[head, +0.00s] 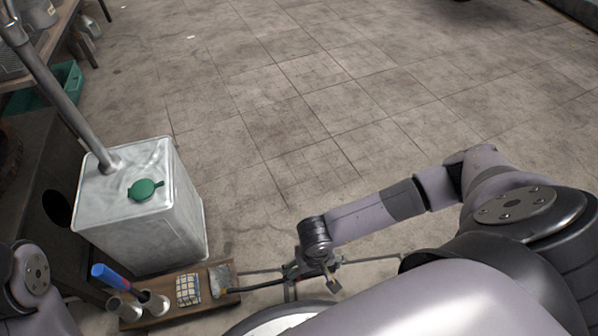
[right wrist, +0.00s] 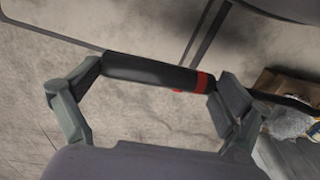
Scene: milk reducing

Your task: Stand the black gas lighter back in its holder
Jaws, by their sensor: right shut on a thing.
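The black gas lighter (right wrist: 150,70) has a red band and a thin dark stem that runs on to the right in the right wrist view. My right gripper (right wrist: 150,95) is shut on it, with the handle spanning between its two fingers. In the head view the right gripper (head: 310,275) is low, right of the wooden board, and the lighter (head: 262,284) shows as a thin dark line pointing left toward the board. Two metal cups (head: 156,305) stand at the board's left part; which is the lighter's holder I cannot tell. My left gripper is out of view.
The wooden board (head: 215,302) also carries a checked cloth (head: 188,289) and a grey piece (head: 220,279). A blue-handled item (head: 112,277) leans at the left cup. A large metal can (head: 150,225) with a green cap stands behind.

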